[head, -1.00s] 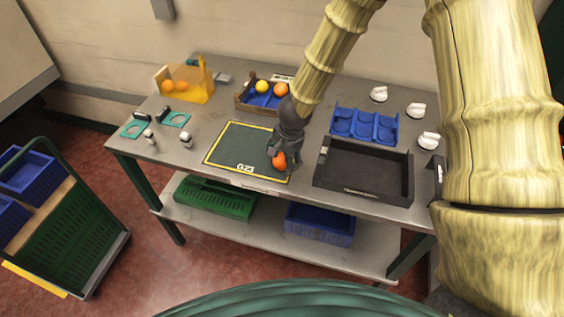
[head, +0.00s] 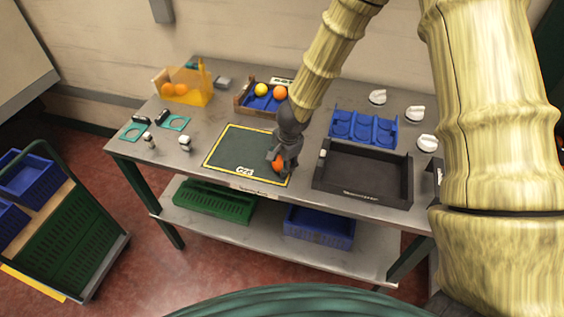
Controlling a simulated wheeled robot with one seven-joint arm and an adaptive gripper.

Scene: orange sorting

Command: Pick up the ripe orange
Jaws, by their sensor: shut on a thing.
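An orange (head: 278,165) is at the right part of the green mat (head: 234,146), partly hidden by the fingers. My gripper (head: 276,160) is shut on it, with the dark fingers pointing down around the fruit. I cannot tell whether the orange touches the mat or hangs just above it. Another orange (head: 280,93) and a yellow fruit (head: 261,90) lie in the blue-lined crate (head: 241,104) behind.
A black tray (head: 362,194) stands right of my gripper, and a blue holder (head: 337,129) with round cups stands behind it. A transparent orange box (head: 197,93) with fruit is at the back left. White knob-like items (head: 414,114) stand at the right.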

